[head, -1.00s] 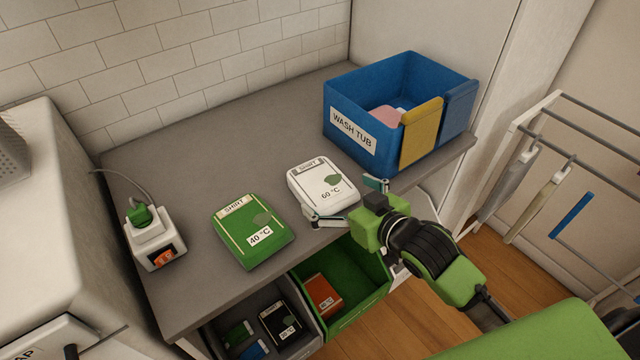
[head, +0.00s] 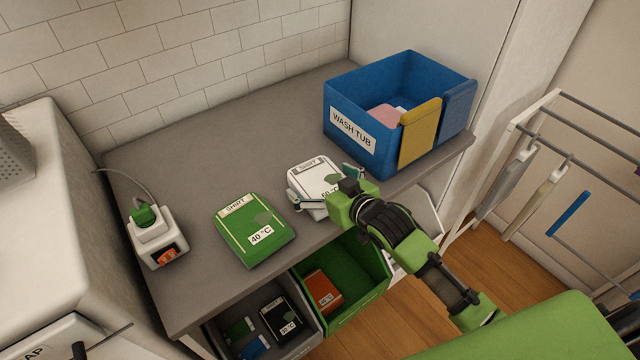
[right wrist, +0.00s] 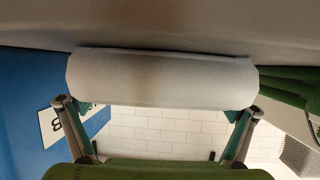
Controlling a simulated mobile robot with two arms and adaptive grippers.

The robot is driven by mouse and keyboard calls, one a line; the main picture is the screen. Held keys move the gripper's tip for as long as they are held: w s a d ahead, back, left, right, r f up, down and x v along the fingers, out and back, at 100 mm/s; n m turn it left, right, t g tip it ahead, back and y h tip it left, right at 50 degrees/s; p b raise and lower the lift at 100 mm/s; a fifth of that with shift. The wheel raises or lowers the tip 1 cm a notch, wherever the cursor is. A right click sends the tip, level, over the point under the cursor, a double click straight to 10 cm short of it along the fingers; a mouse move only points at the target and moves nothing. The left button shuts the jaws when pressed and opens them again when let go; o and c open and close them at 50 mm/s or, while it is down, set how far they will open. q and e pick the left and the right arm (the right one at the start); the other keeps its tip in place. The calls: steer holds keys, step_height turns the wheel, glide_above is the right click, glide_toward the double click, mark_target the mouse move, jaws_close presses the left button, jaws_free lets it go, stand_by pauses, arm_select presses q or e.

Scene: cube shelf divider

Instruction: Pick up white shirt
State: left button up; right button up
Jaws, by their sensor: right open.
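The white shirt (head: 312,175), a flat folded block labelled SHIRT and 60 °C, lies on the grey counter left of the blue wash tub. My right gripper (head: 322,188) is open at its near side, one finger by its left side and one by its right. The gripper hides the shirt's near right part. In the right wrist view the shirt's pale edge (right wrist: 160,80) spans the gap of the open gripper (right wrist: 155,108); I cannot tell whether the fingers touch it. My left gripper is not in view.
The green 40 °C shirt (head: 252,230) lies left of the white one. The blue wash tub (head: 350,100) stands behind right, with yellow and blue cloths over its rim. A white plug device (head: 155,240) stands left. Open drawers (head: 355,315) jut below the counter edge.

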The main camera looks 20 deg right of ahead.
steer(key=c, duration=1.2)
steer(key=shift+r, duration=0.1)
